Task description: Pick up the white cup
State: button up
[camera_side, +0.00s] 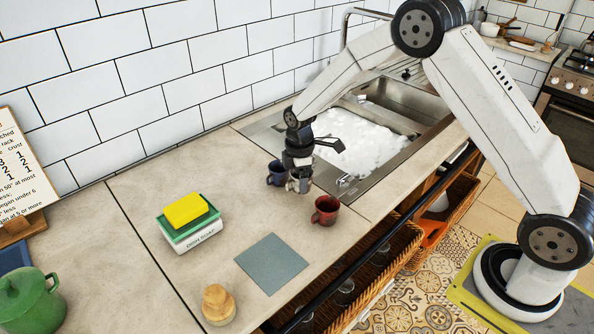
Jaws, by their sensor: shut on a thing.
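My gripper (298,184) points down over the counter, between a dark blue cup (274,175) on its left and a red cup (325,211) on its lower right. It is shut on a small pale thing at its fingertips, which fits the white cup. The fingers hide most of it, so its shape and whether it touches the counter are unclear. No other white cup shows. The blue cup stands upright close beside the gripper and is partly covered by it. The red cup stands upright, apart from it.
A sink with white foam (365,148) lies behind the gripper. A blue-grey square mat (271,264) lies in front. A yellow sponge (186,210) sits on a stacked box (192,235). A wooden jar (218,304) and green pot (32,303) stand nearer the camera.

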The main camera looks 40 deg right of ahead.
jog(key=s+r, duration=0.9)
jog(key=s, duration=0.5)
jog(key=shift+r, duration=0.3)
jog(key=shift+w, duration=0.1)
dwell(0.4)
jog(key=w+d+f, duration=0.2)
jog(key=w+d, duration=0.5)
jog(key=d, duration=0.5)
jog(key=w+d+f, duration=0.3)
jog(key=w+d, duration=0.5)
jog(key=d, duration=0.4)
jog(key=shift+w+d+f, duration=0.15)
jog(key=shift+d+f, duration=0.15)
jog(key=shift+f, duration=0.05)
